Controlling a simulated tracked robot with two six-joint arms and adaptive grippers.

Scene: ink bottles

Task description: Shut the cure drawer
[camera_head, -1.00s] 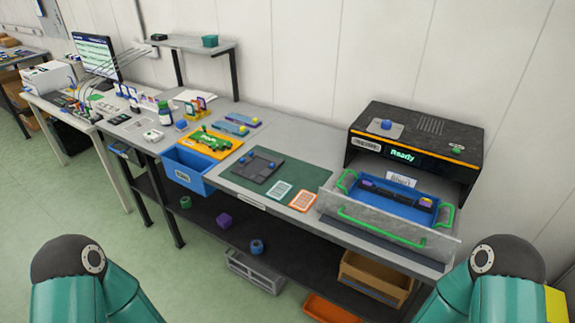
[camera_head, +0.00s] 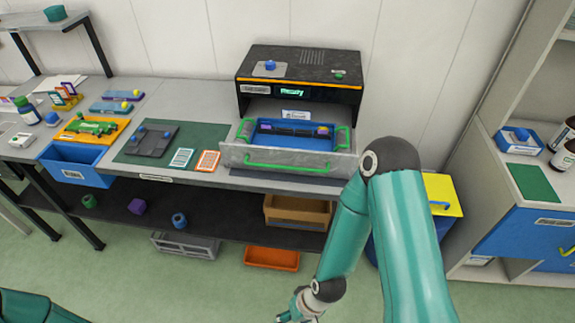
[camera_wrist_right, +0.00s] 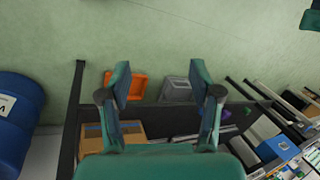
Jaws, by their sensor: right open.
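The cure drawer (camera_head: 231,157) stands pulled out from the black cure unit (camera_head: 256,91), whose display reads "Ready". The drawer has a grey front with a green bar handle (camera_head: 290,166). Inside it lies a blue tray (camera_head: 296,143) with green side handles, holding a dark strip with purple and yellow ends. My right gripper (camera_head: 297,308) hangs low, in front of and below the drawer, apart from it. In the right wrist view the right gripper (camera_wrist_right: 160,80) is open and empty, pointing past the bench toward the floor. Only my left arm shows at lower left; its gripper is out of view.
The bench carries a green mat (camera_head: 211,138) and a blue bin (camera_head: 76,163) at left. Below are a cardboard box (camera_head: 297,211) and an orange bin (camera_head: 271,259). A blue drum with a yellow lid (camera_head: 443,195) stands right of the bench. Floor in front is free.

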